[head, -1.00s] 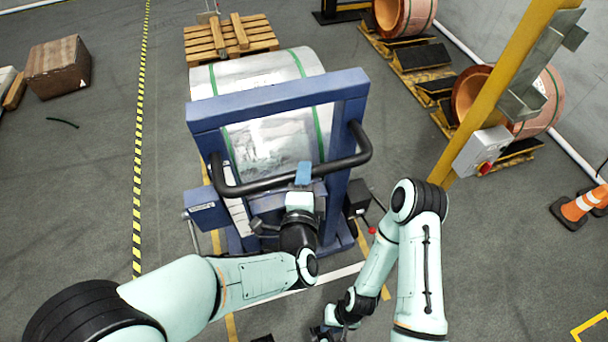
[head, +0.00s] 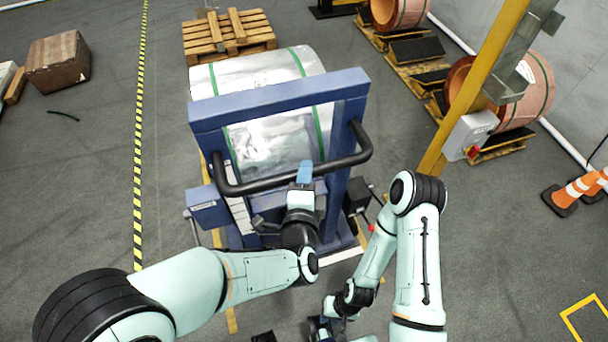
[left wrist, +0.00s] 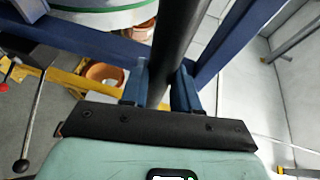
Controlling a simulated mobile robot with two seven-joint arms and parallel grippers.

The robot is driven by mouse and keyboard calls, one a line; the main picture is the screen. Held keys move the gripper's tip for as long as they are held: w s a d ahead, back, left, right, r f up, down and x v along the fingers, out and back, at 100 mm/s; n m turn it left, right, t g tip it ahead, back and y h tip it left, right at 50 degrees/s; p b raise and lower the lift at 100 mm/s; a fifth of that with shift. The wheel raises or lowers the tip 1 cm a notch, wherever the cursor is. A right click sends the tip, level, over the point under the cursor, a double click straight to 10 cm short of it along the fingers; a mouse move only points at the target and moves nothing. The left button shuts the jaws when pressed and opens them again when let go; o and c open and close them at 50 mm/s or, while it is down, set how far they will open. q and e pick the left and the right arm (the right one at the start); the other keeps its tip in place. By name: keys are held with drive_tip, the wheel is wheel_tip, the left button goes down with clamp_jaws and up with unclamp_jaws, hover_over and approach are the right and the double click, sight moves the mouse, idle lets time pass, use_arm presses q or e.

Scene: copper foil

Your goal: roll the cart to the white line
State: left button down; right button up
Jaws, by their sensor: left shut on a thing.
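The cart (head: 278,102) is a blue frame with a black bar handle (head: 250,186), bearing a large silver foil-wrapped coil (head: 275,145) with green straps. My left gripper (head: 304,172) is shut on the handle near its middle; in the left wrist view my blue fingers (left wrist: 160,85) stand on both sides of the black bar. A short piece of white line (head: 345,255) shows at the near right edge of the cart's base; the rest is hidden by the cart and my left arm. My right gripper (head: 327,326) hangs low at the bottom, its jaws unclear.
A wooden pallet (head: 230,38) lies beyond the cart. At right stand a yellow post (head: 470,95) with a grey control box (head: 468,135), copper coils (head: 520,95) and orange cones (head: 575,190). A yellow-black floor stripe (head: 139,130) runs at left, with open floor beside it.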

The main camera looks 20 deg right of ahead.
use_arm(q)
drive_tip(key=c, duration=1.3)
unclamp_jaws()
drive_tip(key=shift+w+a+f, duration=0.15)
drive_tip(key=shift+w+f, duration=0.1)
drive_tip(key=shift+f, duration=0.15)
drive_tip(key=o, duration=0.5)
drive_tip(key=shift+w+f, duration=0.1)
drive_tip(key=shift+w, duration=0.15)
drive_tip(key=shift+c, duration=0.2)
drive_tip(key=shift+w+d, duration=0.35)
drive_tip(key=shift+w, duration=0.1)
drive_tip(key=shift+v, duration=0.85)
drive_tip(key=b+v, duration=0.5)
drive_tip(key=v, duration=0.6)
drive_tip(key=shift+s+a+r, duration=0.15)
drive_tip(key=shift+s+r, duration=0.15)
use_arm(e)
drive_tip(key=shift+s+d+f, duration=0.1)
drive_tip(key=shift+s+f, duration=0.1)
drive_tip(key=shift+f, duration=1.2)
drive_tip(key=shift+s+f, duration=0.2)
drive_tip(key=shift+f, duration=1.15)
